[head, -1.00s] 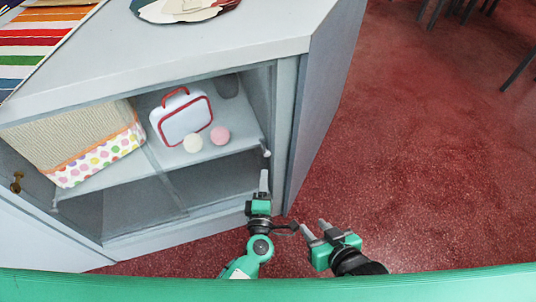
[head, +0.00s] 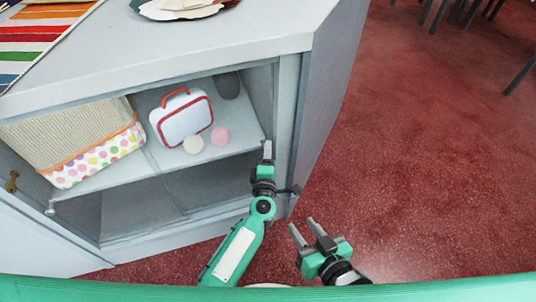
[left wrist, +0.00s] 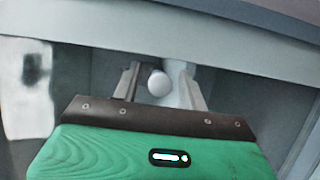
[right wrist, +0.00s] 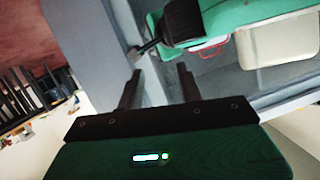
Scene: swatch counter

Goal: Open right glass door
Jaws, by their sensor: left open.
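The right glass door (head: 215,178) of the grey cabinet (head: 205,48) is clear and hard to make out; it looks shut. In the left wrist view its pale round knob (left wrist: 158,84) sits between the fingers of my left gripper (left wrist: 160,88). The fingers are apart, with a gap on at least one side of the knob. In the head view my left gripper (head: 267,150) is at the right end of the opening and hides the knob. My right gripper (head: 304,230) is open and empty, lower right, off the cabinet's front corner; it also shows in the right wrist view (right wrist: 160,78).
Behind the glass are a woven basket with a dotted band (head: 70,135), a white case with red trim (head: 183,121) and two balls, cream (head: 193,144) and pink (head: 220,136). Another knob (head: 50,208) is at the left.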

